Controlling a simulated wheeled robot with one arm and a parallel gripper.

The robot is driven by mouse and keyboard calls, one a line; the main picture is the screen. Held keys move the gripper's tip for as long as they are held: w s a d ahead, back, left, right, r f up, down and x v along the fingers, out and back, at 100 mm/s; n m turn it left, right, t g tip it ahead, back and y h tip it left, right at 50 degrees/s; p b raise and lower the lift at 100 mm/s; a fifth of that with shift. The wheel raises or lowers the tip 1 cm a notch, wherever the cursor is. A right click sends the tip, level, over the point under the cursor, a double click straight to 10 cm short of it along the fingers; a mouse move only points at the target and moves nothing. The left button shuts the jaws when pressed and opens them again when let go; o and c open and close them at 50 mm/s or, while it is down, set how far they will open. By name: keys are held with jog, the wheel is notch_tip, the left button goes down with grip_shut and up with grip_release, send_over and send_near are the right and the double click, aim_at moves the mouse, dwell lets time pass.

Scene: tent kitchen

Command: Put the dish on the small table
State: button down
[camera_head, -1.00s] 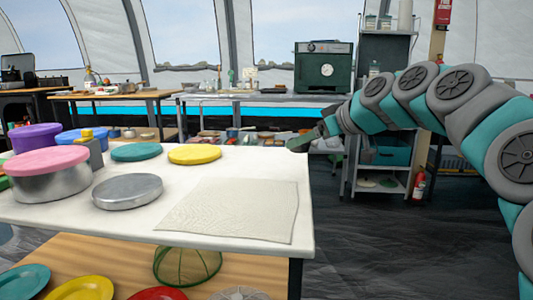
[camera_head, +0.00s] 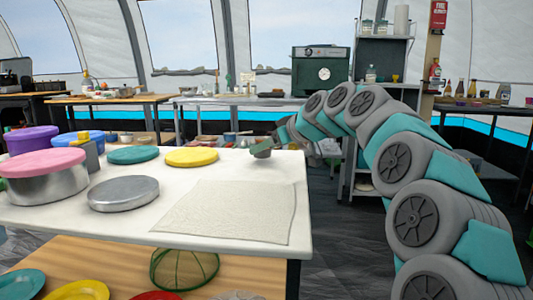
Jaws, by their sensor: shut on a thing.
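My gripper (camera_head: 267,148) is at the far right part of the white-topped table (camera_head: 145,222), with my arm reaching in from the right. It is shut on a small dark grey thing (camera_head: 262,154), which looks like the dish but is too small and partly covered to tell for sure. The held thing is close over the tabletop near the far right corner; I cannot tell whether it touches. The white-topped table may be the small table; other tables also stand in view.
A cream cloth (camera_head: 232,212) lies at the table's front right. A silver round tin (camera_head: 123,193), a yellow lid (camera_head: 190,157), a teal lid (camera_head: 133,154) and a pink-lidded pot (camera_head: 45,185) stand to the left. The top between cloth and yellow lid is clear.

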jog(key=shift+f, duration=0.65)
jog(key=shift+f, duration=0.1)
jog(key=shift+c, duration=0.2)
grip_release()
jog(key=shift+r, duration=0.2)
jog(key=p+v, duration=0.1)
jog(key=v, duration=1)
jog(key=shift+s+d+r, duration=0.15)
jog(key=shift+s+d, duration=0.15)
